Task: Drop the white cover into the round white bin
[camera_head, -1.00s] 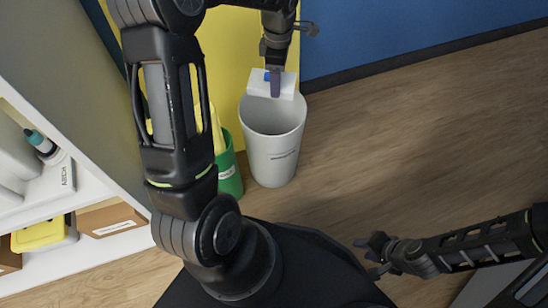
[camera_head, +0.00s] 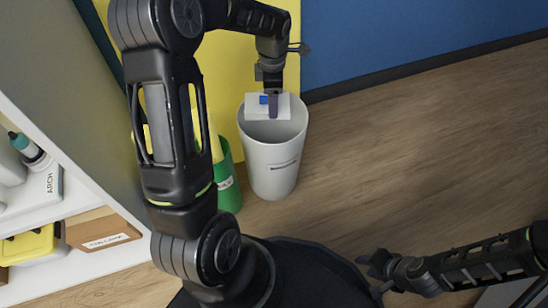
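The round white bin (camera_head: 272,168) stands on the floor by the yellow wall panel, its mouth facing up. My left gripper (camera_head: 272,103) is shut on the white cover (camera_head: 256,112), which has a small blue patch on it. The cover is at the far side of the bin's mouth and overlaps its back rim in the picture. I cannot tell its exact height above the rim. One gripper finger hides part of the cover. My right gripper (camera_head: 374,272) is empty at the lower right, away from the bin, with its fingers apart.
A green bin (camera_head: 229,185) stands just left of the white bin, partly hidden by my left arm. A white shelf (camera_head: 75,200) at the left holds a cardboard box (camera_head: 100,232) and a yellow case (camera_head: 28,245). The wooden floor (camera_head: 410,150) at the right is clear.

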